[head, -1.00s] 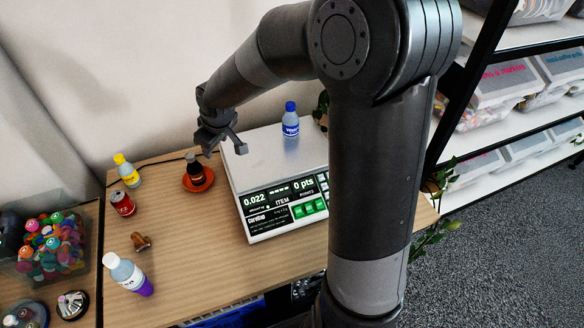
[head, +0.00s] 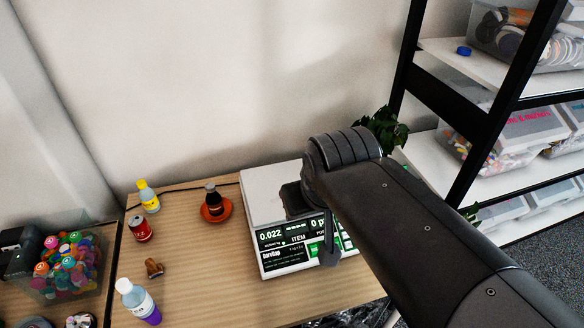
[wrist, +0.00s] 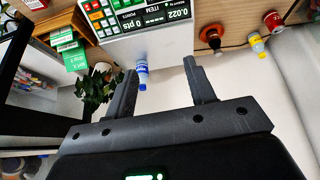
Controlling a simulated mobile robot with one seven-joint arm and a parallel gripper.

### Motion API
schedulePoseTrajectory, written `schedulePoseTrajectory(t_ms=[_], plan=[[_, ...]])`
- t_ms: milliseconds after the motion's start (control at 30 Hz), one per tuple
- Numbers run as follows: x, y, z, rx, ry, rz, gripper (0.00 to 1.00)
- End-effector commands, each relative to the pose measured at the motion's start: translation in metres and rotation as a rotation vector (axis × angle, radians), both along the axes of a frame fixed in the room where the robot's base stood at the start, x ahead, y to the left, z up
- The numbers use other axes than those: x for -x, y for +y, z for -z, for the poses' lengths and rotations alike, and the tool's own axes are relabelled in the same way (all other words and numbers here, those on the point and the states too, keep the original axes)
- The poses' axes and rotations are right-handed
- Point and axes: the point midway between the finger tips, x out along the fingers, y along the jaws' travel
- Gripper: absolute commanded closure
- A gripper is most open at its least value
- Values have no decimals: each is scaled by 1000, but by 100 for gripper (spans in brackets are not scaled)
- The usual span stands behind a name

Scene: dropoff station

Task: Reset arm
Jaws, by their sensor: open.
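My gripper (wrist: 159,67) is open in the wrist view, with its two dark fingers apart and nothing held between them. In the head view my arm folds over the right part of the scale and mostly hides the gripper. The scale (head: 258,188) stands on the wooden table and its display reads 0.022. A small bottle with a blue cap and label (wrist: 141,73) stands on the scale. It shows between the fingers in the wrist view, apart from them, and is hidden behind my arm in the head view.
A dark bottle (head: 212,194) stands on an orange-red saucer (head: 226,212). A yellow bottle (head: 148,197), a red can (head: 140,229), a brown object (head: 154,267) and a white-and-purple bottle (head: 139,302) stand at the left. A shelf rack (head: 432,97) and plant (head: 384,128) are at the right.

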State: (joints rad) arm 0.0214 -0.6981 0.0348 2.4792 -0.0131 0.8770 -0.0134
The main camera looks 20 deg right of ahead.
Motion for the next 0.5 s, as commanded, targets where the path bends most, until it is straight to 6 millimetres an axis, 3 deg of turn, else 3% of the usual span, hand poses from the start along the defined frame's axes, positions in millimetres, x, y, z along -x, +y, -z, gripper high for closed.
schedulePoseTrajectory(t_ms=[133, 500], plan=[[14, -2, 0, -37, -9, 18, 50], [15, -2, 0, -43, -8, 20, 50]])
